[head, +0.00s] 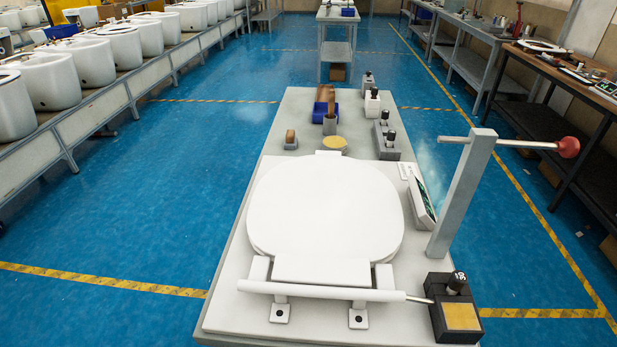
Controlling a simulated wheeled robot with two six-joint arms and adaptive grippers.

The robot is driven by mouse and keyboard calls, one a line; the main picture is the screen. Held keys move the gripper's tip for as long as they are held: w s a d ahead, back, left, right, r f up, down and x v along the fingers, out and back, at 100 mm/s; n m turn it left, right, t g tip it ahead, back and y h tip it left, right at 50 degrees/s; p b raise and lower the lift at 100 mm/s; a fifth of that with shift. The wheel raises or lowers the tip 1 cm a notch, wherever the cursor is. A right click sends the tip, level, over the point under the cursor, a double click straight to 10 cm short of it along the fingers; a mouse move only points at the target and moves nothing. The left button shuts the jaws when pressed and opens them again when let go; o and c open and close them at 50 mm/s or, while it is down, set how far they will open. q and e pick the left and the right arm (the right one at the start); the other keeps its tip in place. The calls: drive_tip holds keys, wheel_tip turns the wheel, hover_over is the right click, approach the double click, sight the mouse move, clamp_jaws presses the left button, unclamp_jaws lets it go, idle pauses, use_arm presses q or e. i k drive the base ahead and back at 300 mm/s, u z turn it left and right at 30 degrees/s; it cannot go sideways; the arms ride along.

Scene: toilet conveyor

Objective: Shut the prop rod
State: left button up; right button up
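A thin metal rod with a red knob (568,147) at its right end, likely the prop rod (525,144), runs level through the top of a grey upright post (463,190). The post stands at the right edge of the workbench (225,310). A short end of the rod sticks out left of the post. A white toilet seat with its lid down (325,208) lies flat on the bench. A white bar (320,290) with a thin metal tip crosses in front of its hinge, the tip reaching a black block (455,318). Neither of my grippers shows.
A small tilted display (422,196) stands between the seat and the post. Blue floor lies clear on both sides.

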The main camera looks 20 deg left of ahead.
sight(569, 147)
drive_tip(key=z, duration=2.5)
drive_tip(key=i, duration=1.9)
drive_tip(key=u, duration=3.45)
drive_tip(key=i, duration=0.5)
drive_tip(key=u, duration=0.6)
